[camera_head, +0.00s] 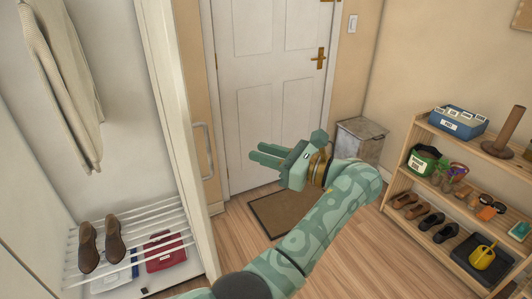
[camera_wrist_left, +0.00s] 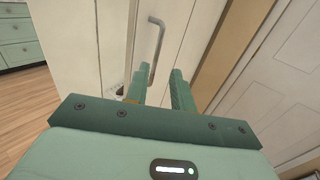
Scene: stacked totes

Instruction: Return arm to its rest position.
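My left arm, pale green with darker swirls, reaches up from the bottom middle of the head view. Its left gripper (camera_head: 257,154) points left, with its fingers parted and nothing visible between them. The left wrist view also shows the two green fingers (camera_wrist_left: 158,82) with a gap between them. A grey bar handle (camera_head: 204,150) on the cupboard door (camera_head: 178,120) is left of the fingertips, apart from them in the head view. In the left wrist view the handle (camera_wrist_left: 155,50) appears beyond the fingertips. My right gripper is not in view.
The open cupboard holds a hanging sweater (camera_head: 62,80) and brown shoes (camera_head: 88,245) on a rod rack. A white door (camera_head: 262,80), a doormat (camera_head: 270,212) and a grey bin (camera_head: 360,140) are behind the arm. A wooden shelf (camera_head: 400,180) with several items stands right.

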